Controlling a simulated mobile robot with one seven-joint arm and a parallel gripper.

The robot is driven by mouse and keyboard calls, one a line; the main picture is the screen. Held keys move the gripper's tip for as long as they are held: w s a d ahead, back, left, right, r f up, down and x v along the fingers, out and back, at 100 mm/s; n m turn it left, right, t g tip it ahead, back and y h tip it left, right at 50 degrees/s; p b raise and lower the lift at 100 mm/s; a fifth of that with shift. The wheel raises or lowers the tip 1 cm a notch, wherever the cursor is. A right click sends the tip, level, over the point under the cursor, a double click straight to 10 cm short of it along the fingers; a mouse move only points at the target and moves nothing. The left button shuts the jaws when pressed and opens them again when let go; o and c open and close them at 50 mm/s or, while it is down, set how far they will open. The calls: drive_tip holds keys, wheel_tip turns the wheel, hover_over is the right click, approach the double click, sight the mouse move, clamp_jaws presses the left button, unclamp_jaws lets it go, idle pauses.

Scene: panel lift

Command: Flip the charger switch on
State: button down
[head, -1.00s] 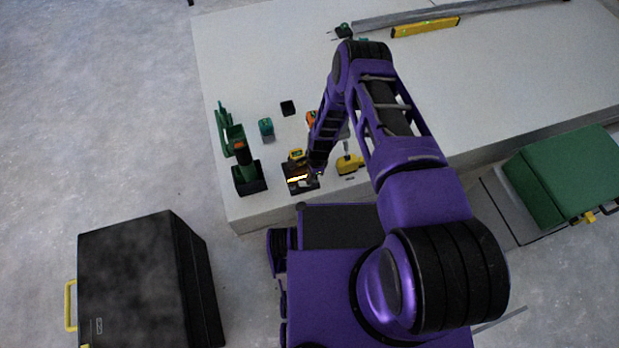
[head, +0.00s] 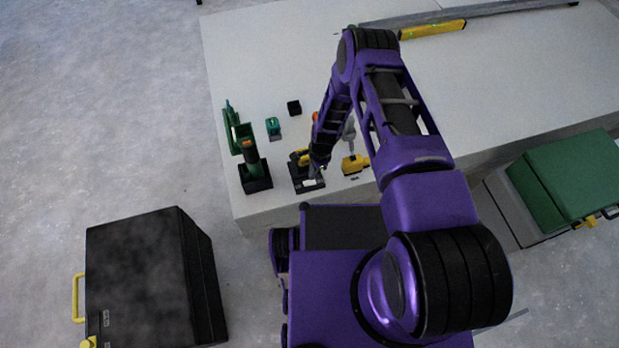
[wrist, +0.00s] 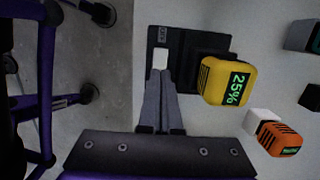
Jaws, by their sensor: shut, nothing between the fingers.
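The charger is a black box (wrist: 158,40) near the table's front edge, and it also shows in the head view (head: 306,187). A yellow battery (wrist: 228,82) reading "25%" in green sits at it. A white switch (wrist: 160,58) is on the charger's face. My gripper (wrist: 161,72) is shut and empty, with its fingertips right at the switch's near edge. I cannot tell whether they touch it. In the head view my wrist partly covers the charger. The way the switch is set cannot be made out.
An orange battery (wrist: 277,139) lies beside the charger. A green tool in a black base (head: 254,172), a teal battery (head: 273,127), a small black block (head: 293,107) and a yellow tool (head: 353,165) stand close by. A yellow level (head: 432,29) lies at the back.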

wheel_tip(320, 180, up, 11)
drive_tip(key=d+p, duration=0.1)
drive_tip(key=shift+w+d+f, duration=0.2)
drive_tip(key=shift+d, duration=0.1)
